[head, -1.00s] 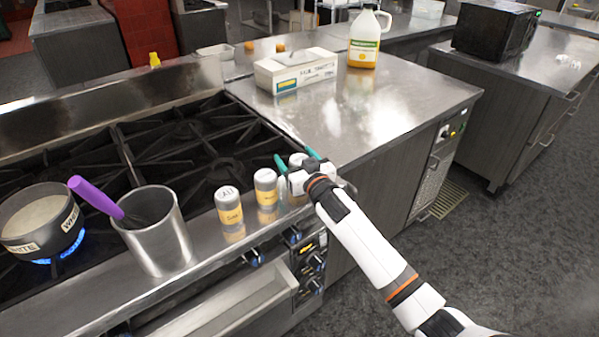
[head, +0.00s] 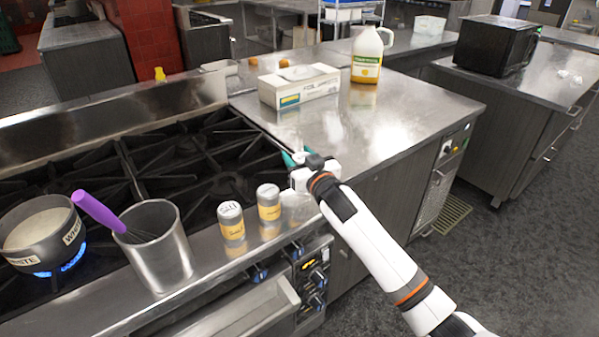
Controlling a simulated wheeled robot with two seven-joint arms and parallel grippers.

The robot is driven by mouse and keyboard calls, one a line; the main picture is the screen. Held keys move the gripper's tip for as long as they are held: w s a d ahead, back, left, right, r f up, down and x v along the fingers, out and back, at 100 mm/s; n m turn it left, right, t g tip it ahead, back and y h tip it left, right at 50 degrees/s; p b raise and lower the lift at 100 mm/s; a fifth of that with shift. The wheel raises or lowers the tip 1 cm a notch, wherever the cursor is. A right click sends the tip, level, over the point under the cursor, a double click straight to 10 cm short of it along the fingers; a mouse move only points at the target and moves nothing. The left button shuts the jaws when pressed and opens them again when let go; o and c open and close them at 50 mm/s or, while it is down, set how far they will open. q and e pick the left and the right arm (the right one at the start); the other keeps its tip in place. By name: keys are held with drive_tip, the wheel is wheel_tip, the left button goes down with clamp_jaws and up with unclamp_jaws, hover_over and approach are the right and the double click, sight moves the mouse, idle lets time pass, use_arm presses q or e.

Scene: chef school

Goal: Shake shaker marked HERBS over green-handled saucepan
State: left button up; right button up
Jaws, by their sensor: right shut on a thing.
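My right gripper (head: 298,158) is at the right end of the stove's front ledge, with its teal fingers partly hidden behind its own wrist. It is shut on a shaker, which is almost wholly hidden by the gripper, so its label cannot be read. Two other shakers with yellow labels and pale lids, a left one (head: 231,224) and a right one (head: 269,204), stand upright on the ledge to the left of the gripper. Their labels are too small to read surely. No green handle shows. My left gripper is not in view.
A metal pot (head: 160,255) with a purple-handled whisk (head: 98,212) stands on the ledge between saucepan and shakers. A foil box (head: 299,88) and a jug (head: 367,58) stand on the steel counter (head: 400,105) behind. The black stove grates (head: 200,165) are bare near the gripper.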

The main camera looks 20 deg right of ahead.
wheel_tip(320, 180, up, 5)
drive_tip(key=shift+f, duration=0.2)
wheel_tip(320, 180, up, 6)
drive_tip(key=p, duration=0.4)
drive_tip(key=shift+f+p, duration=0.25)
drive_tip(key=shift+p, duration=0.15)
drive_tip(key=shift+f, duration=0.1)
